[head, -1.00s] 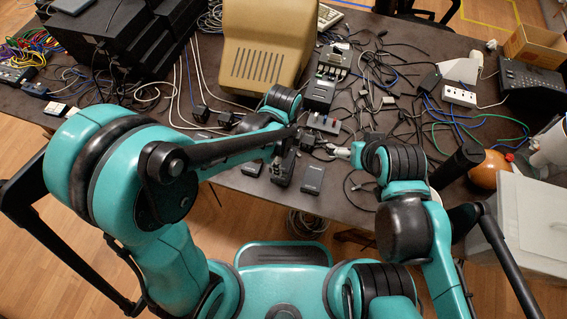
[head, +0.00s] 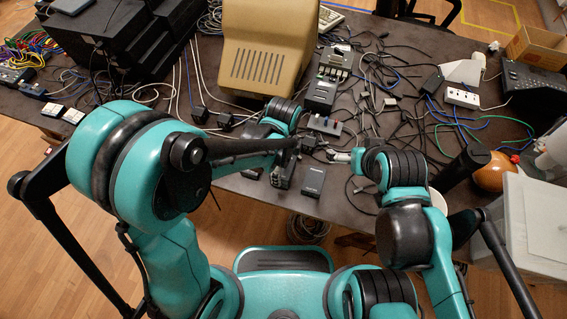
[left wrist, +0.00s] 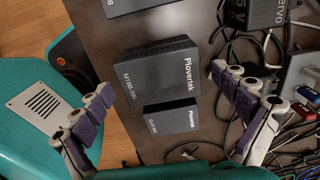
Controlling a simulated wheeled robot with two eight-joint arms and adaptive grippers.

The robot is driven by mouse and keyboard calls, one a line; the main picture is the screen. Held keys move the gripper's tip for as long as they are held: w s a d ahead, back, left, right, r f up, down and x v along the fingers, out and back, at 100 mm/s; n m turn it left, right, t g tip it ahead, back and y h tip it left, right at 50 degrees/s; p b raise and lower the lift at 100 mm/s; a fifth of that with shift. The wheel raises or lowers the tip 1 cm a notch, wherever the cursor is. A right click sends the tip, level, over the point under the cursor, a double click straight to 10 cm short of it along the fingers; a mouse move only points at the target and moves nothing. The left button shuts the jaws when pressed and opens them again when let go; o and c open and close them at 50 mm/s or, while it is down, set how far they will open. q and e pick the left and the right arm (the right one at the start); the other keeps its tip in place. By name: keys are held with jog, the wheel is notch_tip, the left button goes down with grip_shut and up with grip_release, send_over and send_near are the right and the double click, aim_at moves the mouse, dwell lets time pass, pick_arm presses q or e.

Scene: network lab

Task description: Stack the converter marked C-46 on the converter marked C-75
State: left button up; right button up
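Several dark box-shaped devices lie near the table's front edge. In the left wrist view, a larger box (left wrist: 157,77) lettered Plovertek lies between my left gripper's fingers. A smaller Plovertek box (left wrist: 171,118) sits beside it, and part of a third box (left wrist: 138,4) shows at the top edge. I cannot read C-46 or C-75 on any of them. My left gripper (left wrist: 165,112) is open and empty above the boxes; in the head view it (head: 284,168) partly hides one. Another dark box (head: 312,181) lies to its right. My right gripper (head: 340,156) hovers over the table; its fingers are too small to judge.
A beige monitor (head: 262,50) stands at the back, black equipment (head: 115,45) at the back left. An orange ball (head: 493,172) and a pale bin (head: 530,225) are at the right.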

aim_at(284, 166)
pick_arm(q)
jog(key=shift+r, duration=0.1)
jog(key=shift+r+p, duration=0.3)
jog(key=shift+p, duration=0.05)
notch_tip(284, 166, up, 12)
jog(key=p, duration=0.5)
jog(key=s+a+r+n+t, duration=0.2)
jog(key=a+r+n+t, duration=0.1)
jog(key=a+n, duration=0.6)
jog(key=s+a+r+n+t, duration=0.3)
jog(key=a+n, duration=0.5)
jog(key=n, duration=0.4)
notch_tip(284, 166, up, 2)
jog(key=shift+a+n+t, duration=0.3)
jog(key=shift+a+t, duration=0.1)
jog(key=shift+t, duration=0.2)
